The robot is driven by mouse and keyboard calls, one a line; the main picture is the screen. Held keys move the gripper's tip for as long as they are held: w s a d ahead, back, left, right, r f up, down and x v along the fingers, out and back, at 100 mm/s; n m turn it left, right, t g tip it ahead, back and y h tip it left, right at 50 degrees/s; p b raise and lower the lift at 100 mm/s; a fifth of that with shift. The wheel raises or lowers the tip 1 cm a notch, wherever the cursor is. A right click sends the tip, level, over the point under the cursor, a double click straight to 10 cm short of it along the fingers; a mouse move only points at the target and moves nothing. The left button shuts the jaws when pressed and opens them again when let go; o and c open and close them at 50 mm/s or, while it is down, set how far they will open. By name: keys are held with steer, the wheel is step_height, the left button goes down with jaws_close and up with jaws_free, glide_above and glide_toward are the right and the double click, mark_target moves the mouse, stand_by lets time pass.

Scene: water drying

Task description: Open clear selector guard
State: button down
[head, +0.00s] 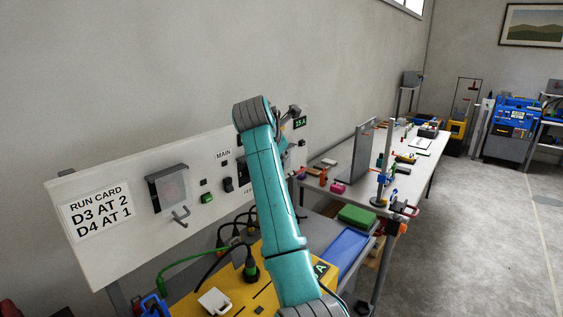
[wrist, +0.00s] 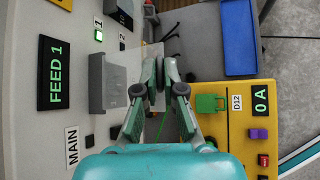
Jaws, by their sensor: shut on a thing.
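In the wrist view a grey guard housing (wrist: 110,82) stands out from the white panel, between the FEED 1 display and my fingers. My gripper (wrist: 160,75) is beside its outer edge, with the fingers close together. They are shut on a thin part there, seemingly the guard's handle; the grasped part is mostly hidden by the fingers. Another guard (head: 168,187), with a dark frame, a see-through front and a grey handle below, is on the panel left of the MAIN label.
The panel (head: 125,170) carries a run card (head: 100,207), a green button (head: 206,197) and a dark switch (head: 228,184). Below are a yellow unit (head: 205,285) with plugs and cables, and a blue tray (head: 345,245). A cluttered table (head: 440,145) stands to the right.

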steer(key=shift+w+a+r, duration=0.1)
steer(key=shift+a+r, duration=0.1)
steer(key=shift+r, duration=0.05)
stand_by(0.4)
steer(key=c, duration=1.3)
jaws_free()
steer(key=shift+w+a, duration=0.1)
steer(key=v, duration=1.2)
